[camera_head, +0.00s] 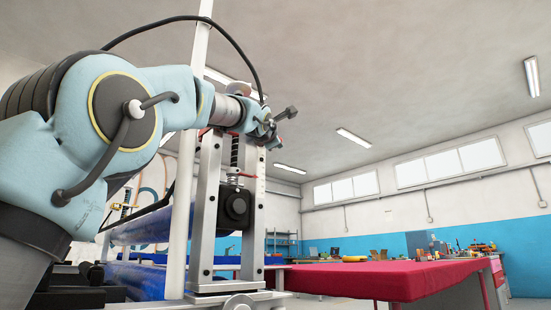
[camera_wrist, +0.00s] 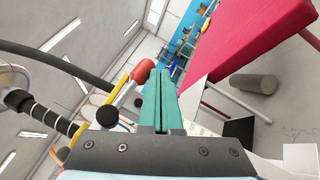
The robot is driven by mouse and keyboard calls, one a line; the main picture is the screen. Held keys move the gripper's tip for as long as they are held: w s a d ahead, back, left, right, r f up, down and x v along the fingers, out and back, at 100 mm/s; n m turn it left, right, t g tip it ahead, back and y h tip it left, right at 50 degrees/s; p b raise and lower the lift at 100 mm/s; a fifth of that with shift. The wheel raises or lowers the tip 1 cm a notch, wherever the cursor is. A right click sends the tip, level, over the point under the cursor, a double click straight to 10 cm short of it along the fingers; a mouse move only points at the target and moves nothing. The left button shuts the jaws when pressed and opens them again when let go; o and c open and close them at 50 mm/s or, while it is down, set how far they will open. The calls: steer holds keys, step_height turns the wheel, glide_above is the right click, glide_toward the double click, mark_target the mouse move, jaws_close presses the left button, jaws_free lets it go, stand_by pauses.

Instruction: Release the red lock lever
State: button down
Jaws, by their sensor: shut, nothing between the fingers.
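In the wrist view my gripper (camera_wrist: 161,73) has its two teal fingers pressed together with nothing between them. A red-orange lever end (camera_wrist: 142,71) shows just left of the fingertips, with a yellow part below it. It looks close to the left finger; I cannot tell whether they touch. In the head view my gripper (camera_head: 272,125) is at the top of an upright metal frame (camera_head: 207,215) with a spring and a black block. The lever is too small there to make out surely.
A red-topped table (camera_head: 400,278) stands at the right. Blue rolls (camera_head: 140,275) lie behind the frame at the left. A white pole (camera_head: 181,200) stands before the frame. In the wrist view a spring rod (camera_wrist: 50,118) and black knobs (camera_wrist: 106,115) are left of the fingers.

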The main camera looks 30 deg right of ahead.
steer(key=shift+d+r+b, duration=0.1)
steer(key=shift+r+b, duration=0.2)
steer(key=shift+b, duration=0.1)
steer(key=shift+r, duration=0.1)
stand_by(0.4)
